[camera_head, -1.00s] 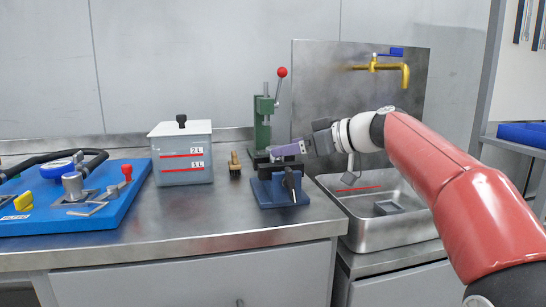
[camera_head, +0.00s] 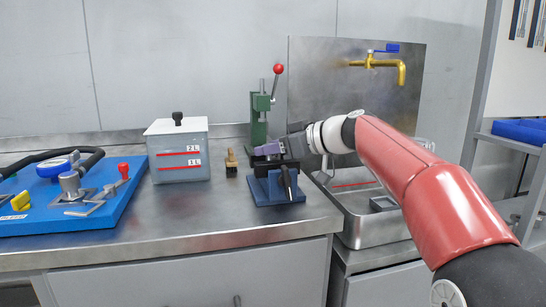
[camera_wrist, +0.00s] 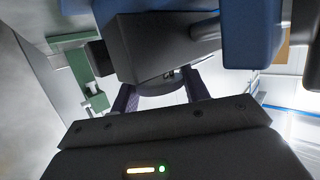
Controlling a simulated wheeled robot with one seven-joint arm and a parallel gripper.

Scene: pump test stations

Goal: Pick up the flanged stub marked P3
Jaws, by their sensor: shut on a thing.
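My gripper (camera_head: 266,151) is at the top of a small blue vise (camera_head: 279,190) on the steel counter. In the wrist view my gripper (camera_wrist: 161,88) has its two dark fingers on either side of a dark grey, rounded piece (camera_wrist: 163,89), shut on it. The piece sits right against a dark vise jaw (camera_wrist: 165,45). I cannot read a P3 mark, and most of the piece is hidden. I cannot tell whether it is clear of the vise.
A green press (camera_head: 259,122) with a red knob stands just behind the vise. A brush (camera_head: 231,163) and a lidded tank (camera_head: 181,170) are to the left. A blue board (camera_head: 115,205) with fittings lies farther left. A sink (camera_head: 365,230) with a brass tap (camera_head: 385,63) is at right.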

